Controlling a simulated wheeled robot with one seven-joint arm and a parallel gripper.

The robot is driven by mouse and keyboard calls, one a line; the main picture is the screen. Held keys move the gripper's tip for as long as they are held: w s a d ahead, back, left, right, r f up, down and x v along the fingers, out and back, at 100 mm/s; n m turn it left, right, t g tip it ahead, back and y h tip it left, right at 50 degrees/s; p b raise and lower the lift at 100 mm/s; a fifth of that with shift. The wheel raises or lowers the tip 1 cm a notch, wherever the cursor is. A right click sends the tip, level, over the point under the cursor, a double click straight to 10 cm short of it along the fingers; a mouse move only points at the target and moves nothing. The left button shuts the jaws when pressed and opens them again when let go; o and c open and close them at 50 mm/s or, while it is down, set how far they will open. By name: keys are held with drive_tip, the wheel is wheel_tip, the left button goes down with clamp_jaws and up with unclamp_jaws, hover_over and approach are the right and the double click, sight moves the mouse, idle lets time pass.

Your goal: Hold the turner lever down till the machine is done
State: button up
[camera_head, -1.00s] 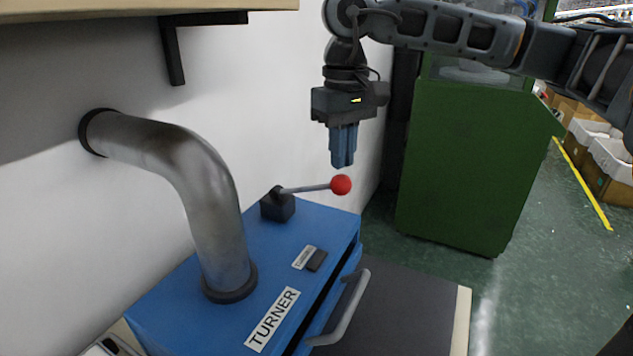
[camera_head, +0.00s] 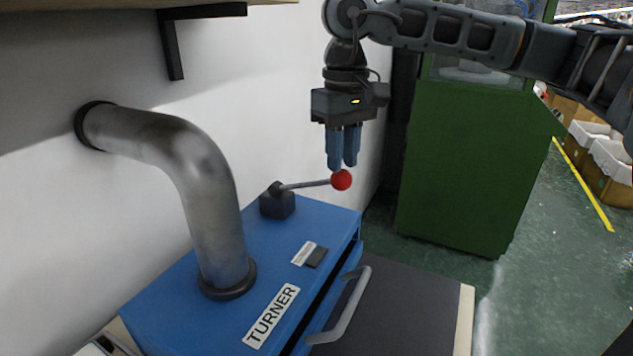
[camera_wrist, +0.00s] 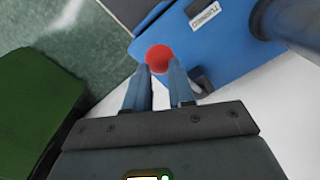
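The blue turner machine (camera_head: 185,310) stands against the white wall, with a TURNER label on top. Its lever (camera_head: 305,184) is a thin rod from a black block, pointing right and close to level, with a red ball (camera_head: 341,180) at its end. My gripper (camera_head: 342,167) points down with its fingers parted, the tips right at the top of the ball. In the wrist view the ball (camera_wrist: 159,58) shows at the tips, in line with the gap between the fingers (camera_wrist: 159,78). I cannot tell whether they touch it. Nothing is held.
A bent metal pipe (camera_head: 205,190) rises from the machine to the wall. A grey handle (camera_head: 345,308) is on its front. A wall shelf (camera_head: 100,8) hangs above left.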

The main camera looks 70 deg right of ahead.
sight(345, 171)
drive_tip(key=shift+f+b, duration=1.35)
drive_tip(key=shift+b, duration=0.25)
drive_tip(key=shift+f, duration=0.1)
drive_tip(key=shift+s+f+b, duration=0.15)
drive_tip(key=shift+f+b, duration=0.7)
drive_tip(key=shift+b, duration=0.25)
drive_tip(key=shift+s+f+b, duration=0.15)
drive_tip(key=shift+f+b, duration=0.7)
drive_tip(key=shift+b, duration=0.2)
drive_tip(key=shift+r, duration=0.1)
wheel_tip(345, 171, up, 13)
drive_tip(key=p, duration=0.5)
drive_tip(key=shift+p, duration=0.3)
idle(0.8)
idle(0.6)
